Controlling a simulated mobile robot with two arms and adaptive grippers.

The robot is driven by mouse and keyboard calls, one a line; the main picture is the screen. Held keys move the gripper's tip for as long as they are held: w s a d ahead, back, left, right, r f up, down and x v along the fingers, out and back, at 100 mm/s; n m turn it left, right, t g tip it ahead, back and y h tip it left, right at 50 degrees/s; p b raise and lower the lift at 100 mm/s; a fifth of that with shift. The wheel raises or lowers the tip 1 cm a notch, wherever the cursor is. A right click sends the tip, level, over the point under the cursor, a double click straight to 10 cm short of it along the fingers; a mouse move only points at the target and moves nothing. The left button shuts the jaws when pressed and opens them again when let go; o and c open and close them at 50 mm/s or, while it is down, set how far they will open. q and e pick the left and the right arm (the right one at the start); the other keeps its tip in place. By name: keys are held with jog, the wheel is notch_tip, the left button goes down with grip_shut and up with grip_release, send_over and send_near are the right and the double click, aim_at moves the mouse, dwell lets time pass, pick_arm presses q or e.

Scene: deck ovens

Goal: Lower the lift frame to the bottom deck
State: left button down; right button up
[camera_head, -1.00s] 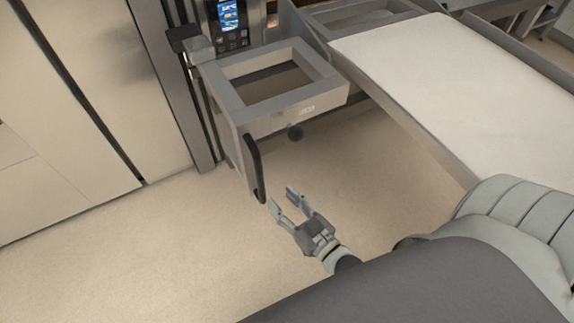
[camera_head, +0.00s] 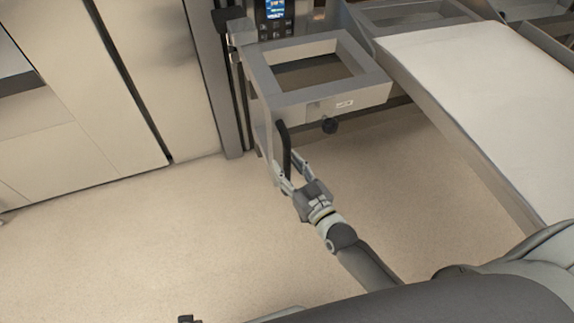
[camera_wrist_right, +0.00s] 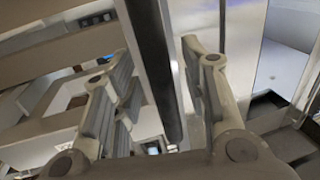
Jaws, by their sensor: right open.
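The lift frame (camera_head: 261,75) is a grey square metal frame with an open middle, mounted on an upright post at the top centre of the head view. My right gripper (camera_head: 288,174) is open at the handle's lower end. In the right wrist view, the dark handle bar (camera_wrist_right: 153,65) passes between the two spread fingers (camera_wrist_right: 160,85), with gaps showing on both sides. My left gripper is not in view.
A control panel with a lit screen (camera_head: 274,14) is above the frame. A white loading surface (camera_head: 470,90) with grey side rails lies to the right. Pale cabinet doors (camera_head: 75,90) stand on the left. The floor (camera_head: 130,240) in front is clear.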

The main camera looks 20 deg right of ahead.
jog(key=shift+w+a, duration=0.15)
jog(key=shift+w, duration=0.35)
grip_shut()
